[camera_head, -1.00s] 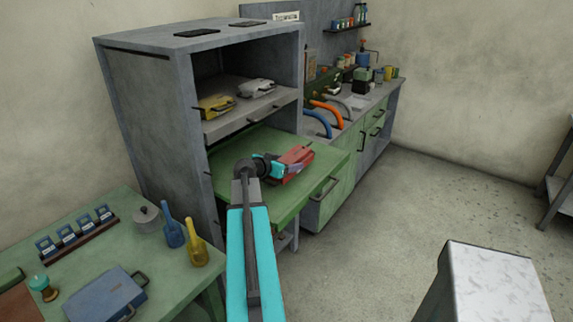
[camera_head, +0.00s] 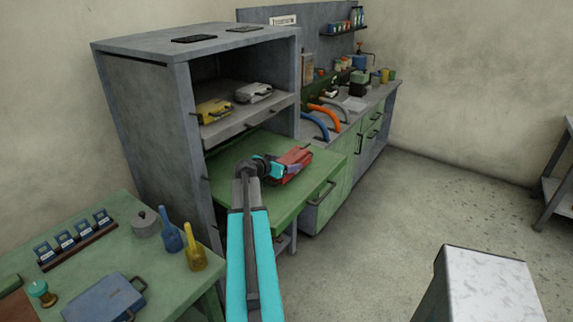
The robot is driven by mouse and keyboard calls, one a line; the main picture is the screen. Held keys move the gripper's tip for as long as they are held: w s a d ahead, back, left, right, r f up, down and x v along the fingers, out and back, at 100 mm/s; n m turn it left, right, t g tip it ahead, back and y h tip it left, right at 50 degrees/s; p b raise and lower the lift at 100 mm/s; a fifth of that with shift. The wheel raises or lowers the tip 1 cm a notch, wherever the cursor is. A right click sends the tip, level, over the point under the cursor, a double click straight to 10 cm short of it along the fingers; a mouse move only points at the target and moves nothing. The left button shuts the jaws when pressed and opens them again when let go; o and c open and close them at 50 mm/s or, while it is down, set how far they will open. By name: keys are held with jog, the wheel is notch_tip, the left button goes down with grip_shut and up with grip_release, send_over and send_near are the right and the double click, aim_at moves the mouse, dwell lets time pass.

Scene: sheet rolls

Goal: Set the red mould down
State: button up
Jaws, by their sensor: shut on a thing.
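The red mould (camera_head: 292,165) is a flat red block at the end of my arm, over the green pulled-out shelf (camera_head: 239,191) of the grey cabinet. My gripper (camera_head: 276,170) is shut on the mould at its near left side. The arm hides part of the shelf, and the wrist covers part of the grip. I cannot tell whether the mould touches the shelf or hangs just above it.
A yellow mould (camera_head: 213,111) and a grey mould (camera_head: 253,92) sit on the cabinet's upper shelf (camera_head: 240,122). A green table (camera_head: 155,265) at lower left holds a blue mould (camera_head: 104,300) and bottles. A pale-topped stand (camera_head: 490,285) is at lower right.

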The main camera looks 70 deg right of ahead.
jog(key=shift+d+r, duration=0.15)
jog(key=shift+d, duration=0.25)
jog(key=shift+f+p, duration=1.05)
jog(key=shift+f, duration=0.65)
jog(key=o, duration=2.1)
jog(key=shift+a+f, duration=0.15)
jog(key=shift+f, duration=0.05)
jog(key=shift+c, duration=0.2)
jog(key=shift+r, duration=0.1)
jog(key=shift+b+v, duration=2.1)
jog(key=shift+v, duration=3.9)
jog(key=shift+s, duration=0.1)
